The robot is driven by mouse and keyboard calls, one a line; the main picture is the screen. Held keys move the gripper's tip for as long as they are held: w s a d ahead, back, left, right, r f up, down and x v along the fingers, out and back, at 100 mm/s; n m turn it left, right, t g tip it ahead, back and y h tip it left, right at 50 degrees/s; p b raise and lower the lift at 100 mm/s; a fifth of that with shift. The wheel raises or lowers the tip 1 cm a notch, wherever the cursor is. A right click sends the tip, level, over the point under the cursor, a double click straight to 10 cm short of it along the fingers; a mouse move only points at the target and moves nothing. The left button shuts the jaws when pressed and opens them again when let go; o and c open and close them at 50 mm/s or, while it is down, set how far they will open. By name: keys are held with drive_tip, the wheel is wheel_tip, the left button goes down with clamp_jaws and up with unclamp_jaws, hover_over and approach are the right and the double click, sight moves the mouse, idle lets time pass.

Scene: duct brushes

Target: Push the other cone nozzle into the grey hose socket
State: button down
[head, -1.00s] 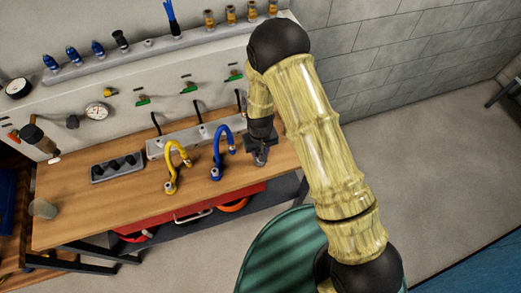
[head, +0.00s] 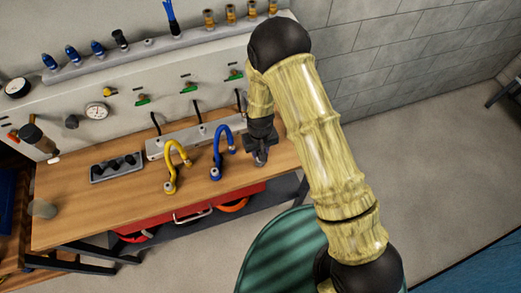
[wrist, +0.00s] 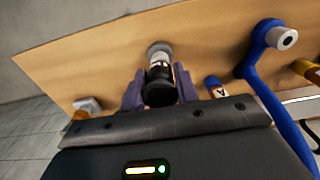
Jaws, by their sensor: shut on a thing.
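My gripper (head: 260,158) is low over the right end of the wooden workbench. In the wrist view its two fingers (wrist: 160,97) are shut on a black nozzle (wrist: 159,92). A pale band and a round grey end (wrist: 159,48), which looks like the grey hose socket, lie just beyond the nozzle and in line with it. I cannot tell how deep the nozzle sits in it. In the head view my gripper and arm hide the nozzle and most of the grey hose.
A blue hose (head: 217,150) arches close left of my gripper; its open end (wrist: 286,38) shows in the wrist view. A yellow hose (head: 172,165) is further left. A grey tray (head: 98,181) and a cup (head: 42,209) are on the bench (head: 120,205). A rail (head: 150,48) holds several nozzles.

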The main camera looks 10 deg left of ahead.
drive_tip(key=shift+f+b, duration=0.4)
drive_tip(key=shift+f, duration=0.05)
drive_tip(key=c, duration=1)
unclamp_jaws()
drive_tip(key=shift+o, duration=0.2)
wheel_tip(320, 180, up, 17)
drive_tip(key=b, duration=0.4)
drive_tip(key=shift+r, duration=0.2)
drive_tip(key=shift+w+d, duration=0.1)
drive_tip(key=s+d+r+m+t, duration=0.1)
drive_tip(key=s+d+r+m, duration=0.1)
drive_tip(key=d, duration=0.6)
drive_tip(key=s+d+r+m, duration=0.2)
drive_tip(key=d, duration=0.7)
drive_tip(key=s+d+r+m+t, duration=0.1)
drive_tip(key=s+d+r+m, duration=0.1)
drive_tip(key=d, duration=0.6)
drive_tip(key=shift+s+d+r+t, duration=0.25)
drive_tip(key=shift+s+t, duration=0.05)
drive_tip(key=shift+s, duration=0.25)
